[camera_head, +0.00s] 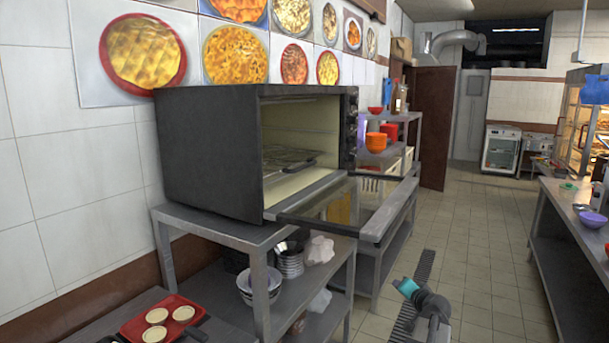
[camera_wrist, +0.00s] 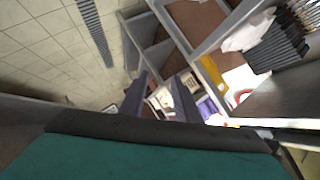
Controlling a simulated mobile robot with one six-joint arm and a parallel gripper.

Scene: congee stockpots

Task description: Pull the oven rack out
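The dark oven (camera_head: 205,150) stands on a metal table against the tiled wall. Its glass door (camera_head: 345,208) is folded down open toward the aisle. The wire rack (camera_head: 288,160) lies inside the oven, over the pale cavity floor. My arm's end with a teal part (camera_head: 406,287) is low over the aisle floor, right of and below the door, apart from the oven. In the wrist view, two dark fingers of my gripper (camera_wrist: 160,98) stand apart with nothing between them. The rack cannot be made out in the wrist view.
The oven's metal table (camera_head: 230,228) has bowls (camera_head: 259,285) on its lower shelf. A red tray (camera_head: 163,318) with small tarts is at the front left. Shelving with an orange pot (camera_head: 376,142) stands beyond the oven. The tiled aisle (camera_head: 480,230) is open; a counter (camera_head: 575,220) borders its right.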

